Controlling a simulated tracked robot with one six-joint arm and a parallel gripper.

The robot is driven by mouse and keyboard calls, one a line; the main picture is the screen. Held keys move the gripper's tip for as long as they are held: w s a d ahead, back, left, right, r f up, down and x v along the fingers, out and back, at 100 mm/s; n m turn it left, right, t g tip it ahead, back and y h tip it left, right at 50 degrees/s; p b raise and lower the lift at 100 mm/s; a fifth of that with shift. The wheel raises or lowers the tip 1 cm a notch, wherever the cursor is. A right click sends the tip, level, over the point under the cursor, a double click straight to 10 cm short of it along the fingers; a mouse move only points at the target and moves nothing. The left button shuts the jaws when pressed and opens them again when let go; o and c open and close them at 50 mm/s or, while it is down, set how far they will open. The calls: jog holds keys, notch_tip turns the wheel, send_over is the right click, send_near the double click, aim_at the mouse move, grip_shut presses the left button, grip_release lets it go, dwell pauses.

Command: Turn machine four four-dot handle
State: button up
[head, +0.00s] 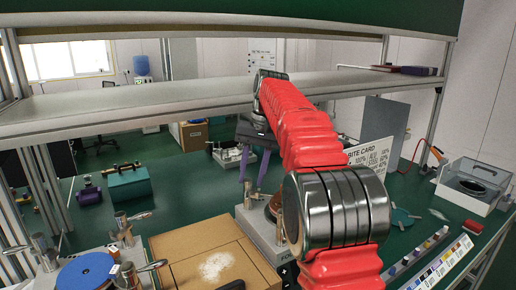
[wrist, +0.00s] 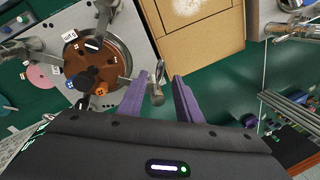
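The grey machine (head: 258,232) stands right of the cardboard box in the head view, its front lettering partly cut by my arm. In the wrist view its brown round plate (wrist: 92,62) sits in a metal ring, with dark and orange knobs and small white tags on it. A short metal handle (wrist: 157,88) sticks out to the right of that plate. My gripper (wrist: 161,82) has its two purple fingers apart, one on each side of this handle, with gaps showing. No dot marks are readable on the handle. In the head view my gripper (head: 252,183) is above and behind the machine.
A cardboard box (head: 205,257) adjoins the machine. Another machine with a blue disc (head: 88,272) stands at the left. A long shelf (head: 150,105) crosses above the bench.

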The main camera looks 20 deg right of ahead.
notch_tip(320, 180, up, 9)
jog(key=d, duration=0.1)
jog(key=shift+s+d, duration=0.35)
jog(key=shift+s, duration=0.05)
dwell(0.6)
jog(key=s+a+f+n+t+h, duration=0.1)
jog(key=s+a, duration=0.3)
jog(key=s, duration=0.3)
jog(key=s+a+f+n+t, duration=0.15)
jog(key=s+a, duration=0.25)
jog(key=s, duration=0.4)
jog(key=s+a+f+n+t, duration=0.1)
jog(key=s+f, duration=0.7)
jog(key=f, duration=0.1)
jog(key=s+a+f+n+t+h, duration=0.1)
jog(key=s+a+f, duration=0.1)
jog(key=s+f, duration=0.7)
jog(key=shift+a, duration=0.25)
jog(key=shift+s, duration=0.2)
dwell(0.8)
